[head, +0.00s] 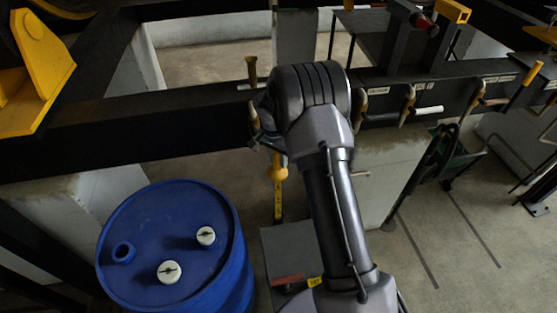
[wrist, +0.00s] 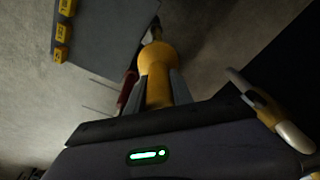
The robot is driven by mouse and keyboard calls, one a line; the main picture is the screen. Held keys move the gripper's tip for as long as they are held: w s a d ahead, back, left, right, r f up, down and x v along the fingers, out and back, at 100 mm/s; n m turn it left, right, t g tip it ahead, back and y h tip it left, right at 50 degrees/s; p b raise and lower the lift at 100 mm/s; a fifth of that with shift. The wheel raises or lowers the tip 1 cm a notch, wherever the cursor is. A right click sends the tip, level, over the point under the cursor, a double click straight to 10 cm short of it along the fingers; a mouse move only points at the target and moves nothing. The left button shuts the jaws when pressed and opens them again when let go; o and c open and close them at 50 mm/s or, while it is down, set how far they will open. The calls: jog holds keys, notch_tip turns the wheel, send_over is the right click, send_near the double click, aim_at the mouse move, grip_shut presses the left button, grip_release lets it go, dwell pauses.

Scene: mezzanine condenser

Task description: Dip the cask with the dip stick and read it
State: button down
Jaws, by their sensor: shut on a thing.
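The cask is a blue drum (head: 215,275) standing upright at lower left in the head view. Its top has one open blue-rimmed hole (head: 123,252) and two white caps (head: 170,271). My gripper (wrist: 157,88) is shut on the yellow handle of the dip stick (wrist: 158,66). In the head view the yellow handle (head: 278,168) shows below my wrist, with the stick hanging down, to the right of the drum and apart from it. My arm hides most of the gripper there. The stick's lower end is hard to make out.
A dark beam (head: 130,128) crosses behind the drum, with labelled hooks (head: 408,105) on its right part. A white-handled tool (head: 428,110) hangs there. A grey block (head: 285,240) with a red-handled item (head: 287,279) stands right of the drum. Yellow metalwork (head: 40,75) is at upper left.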

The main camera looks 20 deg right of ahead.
notch_tip(320, 180, up, 12)
jog(key=p, duration=0.4)
jog(key=shift+f, duration=0.35)
